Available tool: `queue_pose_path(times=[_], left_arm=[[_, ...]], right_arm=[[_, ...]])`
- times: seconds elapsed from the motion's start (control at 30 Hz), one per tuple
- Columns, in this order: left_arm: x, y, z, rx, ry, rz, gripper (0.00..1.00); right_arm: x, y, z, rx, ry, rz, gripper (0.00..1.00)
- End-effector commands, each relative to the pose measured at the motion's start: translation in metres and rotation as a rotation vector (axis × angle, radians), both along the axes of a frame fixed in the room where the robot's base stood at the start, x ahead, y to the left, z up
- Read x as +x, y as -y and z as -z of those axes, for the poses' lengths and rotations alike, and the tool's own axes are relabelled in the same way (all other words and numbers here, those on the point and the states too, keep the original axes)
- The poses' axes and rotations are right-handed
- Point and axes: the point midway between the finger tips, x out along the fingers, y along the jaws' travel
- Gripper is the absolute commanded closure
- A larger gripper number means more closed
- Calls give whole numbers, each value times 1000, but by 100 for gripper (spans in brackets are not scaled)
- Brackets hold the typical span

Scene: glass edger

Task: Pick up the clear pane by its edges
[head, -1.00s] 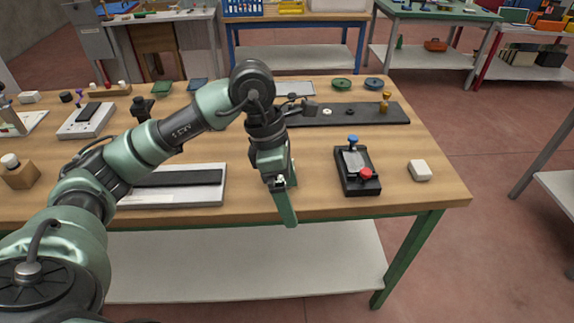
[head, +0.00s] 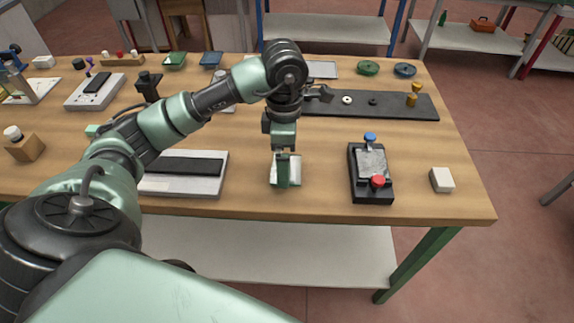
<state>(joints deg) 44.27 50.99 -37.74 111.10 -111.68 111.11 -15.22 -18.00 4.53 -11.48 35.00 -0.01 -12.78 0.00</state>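My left gripper (head: 284,180) points straight down over the front middle of the bench. Its fingers line up in this view, so the gap between them does not show. Directly behind and around the fingers is a small whitish, flat piece (head: 295,172), partly hidden by them. I cannot tell whether it is the clear pane or whether the fingers touch it. A greyish, glassy-looking plate (head: 371,162) lies on a black fixture (head: 356,192) with a blue and a red knob, right of the gripper. My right gripper is not in view.
A white base with a dark strip (head: 185,188) lies left of the gripper. A white block (head: 442,180) sits near the right edge. A long black board (head: 390,105) with small parts lies behind. Bare wooden bench (head: 320,200) shows between gripper and fixture.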

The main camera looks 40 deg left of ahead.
Motion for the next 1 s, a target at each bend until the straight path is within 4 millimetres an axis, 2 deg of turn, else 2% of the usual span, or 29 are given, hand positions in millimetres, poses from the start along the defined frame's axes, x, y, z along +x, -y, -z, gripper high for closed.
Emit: queue_pose_path(times=[0.1, 0.2, 0.63, 1.0], left_arm=[[-1, 0, 12, 0, -2, 0, 0], [0, 0, 16, 0, 0, 1, 0], [0, 0, 17, 0, 1, 1, 0], [0, 0, 21, 0, 0, 1, 0]], right_arm=[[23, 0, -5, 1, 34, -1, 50], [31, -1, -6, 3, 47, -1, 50], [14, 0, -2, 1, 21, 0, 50], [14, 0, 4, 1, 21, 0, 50]])
